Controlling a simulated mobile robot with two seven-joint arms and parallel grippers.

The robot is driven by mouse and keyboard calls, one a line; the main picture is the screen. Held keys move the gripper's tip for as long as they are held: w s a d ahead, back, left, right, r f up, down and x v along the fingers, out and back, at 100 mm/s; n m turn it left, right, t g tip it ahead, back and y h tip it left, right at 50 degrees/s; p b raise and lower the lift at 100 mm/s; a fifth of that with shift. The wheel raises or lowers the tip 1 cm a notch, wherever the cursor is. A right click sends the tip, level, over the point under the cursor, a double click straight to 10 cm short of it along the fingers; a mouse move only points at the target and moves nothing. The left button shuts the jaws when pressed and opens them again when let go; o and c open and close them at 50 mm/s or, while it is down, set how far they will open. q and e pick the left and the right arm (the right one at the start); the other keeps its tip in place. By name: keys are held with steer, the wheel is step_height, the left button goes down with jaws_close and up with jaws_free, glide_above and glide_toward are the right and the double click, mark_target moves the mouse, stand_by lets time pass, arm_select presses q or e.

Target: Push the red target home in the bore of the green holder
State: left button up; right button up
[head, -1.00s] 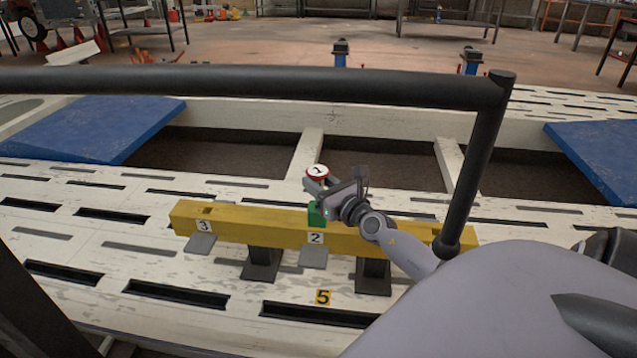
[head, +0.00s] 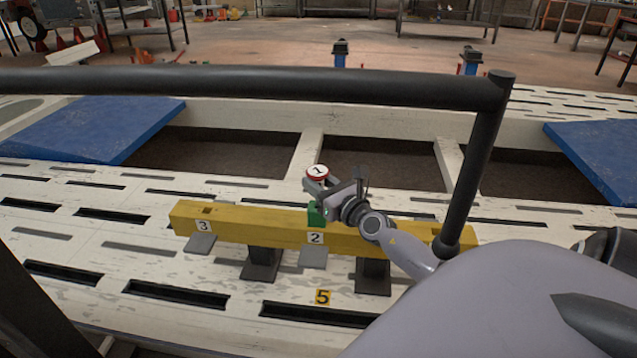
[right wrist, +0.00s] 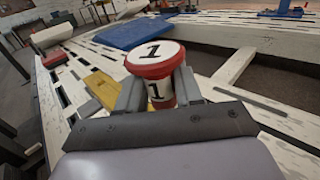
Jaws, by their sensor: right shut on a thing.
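The red target (head: 317,171), with a white top marked 1, is held upright between the fingers of my right gripper (head: 318,186). In the right wrist view the target (right wrist: 155,58) shows its red rim and a white band marked 1 between the two fingers (right wrist: 158,98). The green holder (head: 316,214) sits on the yellow beam (head: 265,227) above the label 2, directly below the gripper. Its bore is hidden by the gripper, and I cannot tell whether the target's lower end is in it. My left gripper is not in view.
The beam stands on dark supports (head: 261,264) on a slotted white frame (head: 100,245). A square hole (head: 208,210) shows near label 3. A black rail (head: 250,84) crosses in front, with a post (head: 474,170) right of the gripper. Blue panels (head: 95,128) lie beyond.

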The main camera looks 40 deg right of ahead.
steer(key=shift+f+b, duration=0.65)
steer(key=shift+f, duration=0.2)
steer(key=shift+s+d+f+b, duration=0.1)
steer(key=shift+s+f+b, duration=0.1)
steer(key=shift+f+b, duration=1.2)
steer(key=shift+b, duration=0.25)
steer(key=o, duration=1.2)
steer(key=shift+c, duration=0.2)
